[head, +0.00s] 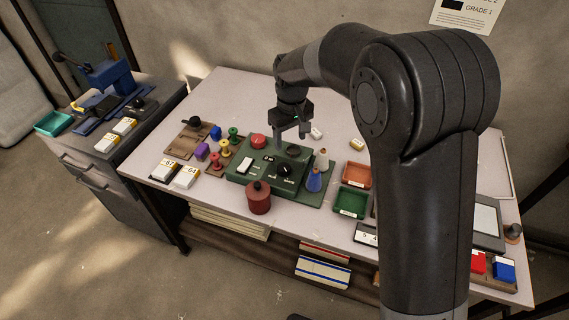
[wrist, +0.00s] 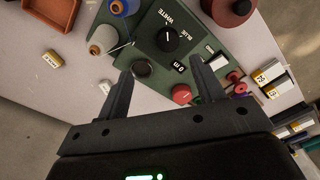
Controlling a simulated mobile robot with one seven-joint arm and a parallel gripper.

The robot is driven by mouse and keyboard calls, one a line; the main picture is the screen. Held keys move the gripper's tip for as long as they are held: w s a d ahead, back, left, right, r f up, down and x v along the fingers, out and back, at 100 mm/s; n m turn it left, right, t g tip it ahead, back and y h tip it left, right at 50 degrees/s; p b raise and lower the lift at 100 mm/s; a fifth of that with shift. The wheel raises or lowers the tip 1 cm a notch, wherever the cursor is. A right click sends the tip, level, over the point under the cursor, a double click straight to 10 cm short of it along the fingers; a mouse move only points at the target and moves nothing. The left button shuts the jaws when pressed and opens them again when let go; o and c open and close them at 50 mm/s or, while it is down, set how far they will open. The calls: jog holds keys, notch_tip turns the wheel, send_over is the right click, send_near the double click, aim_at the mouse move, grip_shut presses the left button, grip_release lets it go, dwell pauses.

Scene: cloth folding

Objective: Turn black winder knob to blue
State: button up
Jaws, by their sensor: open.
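The black winder knob (head: 285,169) sits on the front part of the green winder panel (head: 244,177). In the wrist view the knob (wrist: 168,40) is round with a short white mark, beside the printed words BLUE and WHITE (wrist: 170,20). I cannot tell which word the mark points to. My gripper (head: 291,134) is above the back of the panel, apart from the knob. In the wrist view its two fingers (wrist: 161,72) are spread with nothing between them, and the knob lies beyond the fingertips. Blue thread (head: 314,180) and white thread (head: 322,158) cones stand right of the knob.
A red button (head: 258,141) and a second dark round part (head: 293,151) are on the panel. A dark red canister (head: 258,198) stands in front. Small colored spools (head: 215,160) are at left. Orange (head: 357,175) and green (head: 349,203) trays are at right.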

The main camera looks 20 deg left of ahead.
aim_at(284, 167)
jog(key=f, duration=0.4)
jog(key=a+f, duration=0.1)
jog(key=f, duration=0.7)
jog(key=shift+a+f, duration=0.25)
jog(key=shift+a, duration=0.1)
jog(key=c, duration=1)
